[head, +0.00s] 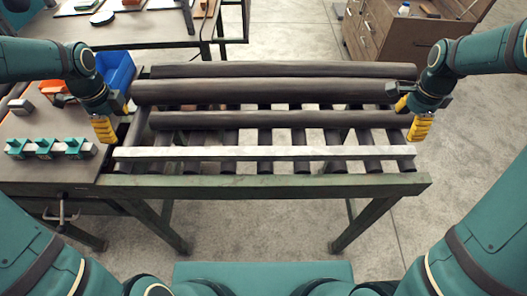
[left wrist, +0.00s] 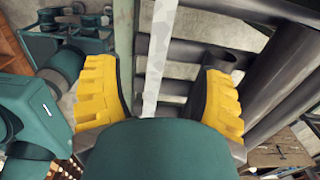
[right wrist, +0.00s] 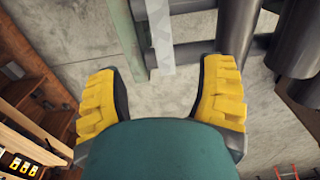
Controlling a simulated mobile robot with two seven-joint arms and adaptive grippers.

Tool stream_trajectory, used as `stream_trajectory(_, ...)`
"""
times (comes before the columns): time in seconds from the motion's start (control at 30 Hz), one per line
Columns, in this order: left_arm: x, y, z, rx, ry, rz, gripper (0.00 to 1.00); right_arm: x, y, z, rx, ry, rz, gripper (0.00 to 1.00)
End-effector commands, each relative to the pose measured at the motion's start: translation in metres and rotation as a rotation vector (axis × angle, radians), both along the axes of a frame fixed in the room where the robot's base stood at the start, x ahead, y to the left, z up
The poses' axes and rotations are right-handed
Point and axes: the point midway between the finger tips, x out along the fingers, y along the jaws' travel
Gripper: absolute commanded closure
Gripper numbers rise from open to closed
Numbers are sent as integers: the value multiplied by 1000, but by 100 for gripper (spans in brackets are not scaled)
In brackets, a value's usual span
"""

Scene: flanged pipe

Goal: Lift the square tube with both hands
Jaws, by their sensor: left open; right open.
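The square tube (head: 265,153) is a long, pale grey bar lying across the front of the rack, left to right. My left gripper (head: 104,130) is open and empty above the tube's left end. In the left wrist view the tube (left wrist: 158,50) runs between the spread yellow fingers (left wrist: 163,75), touching neither visibly. My right gripper (head: 411,122) is open and empty above and near the tube's right end. In the right wrist view the tube's end (right wrist: 160,45) appears between the open fingers (right wrist: 160,75), a little beyond them.
Several dark round pipes (head: 270,92) lie behind the tube on the green-framed rack (head: 265,187). A side table at left holds a blue bin (head: 115,70) and teal clamps (head: 45,148). A wooden cabinet (head: 385,35) stands at the back right. Floor is open right of the rack.

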Motion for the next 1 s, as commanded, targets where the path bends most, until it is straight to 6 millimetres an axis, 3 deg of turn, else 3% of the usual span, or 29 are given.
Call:
stream_trajectory(0.17,-1,0,-16,-1,5,-1,31,-1,0,-16,1,5,1,31)
stream_trajectory(0.7,0,0,-108,-1,4,-1,31,-1,0,-109,1,4,0,31)
stream_trajectory(1.0,0,0,-135,0,1,0,31,0,0,-135,0,1,1,31)
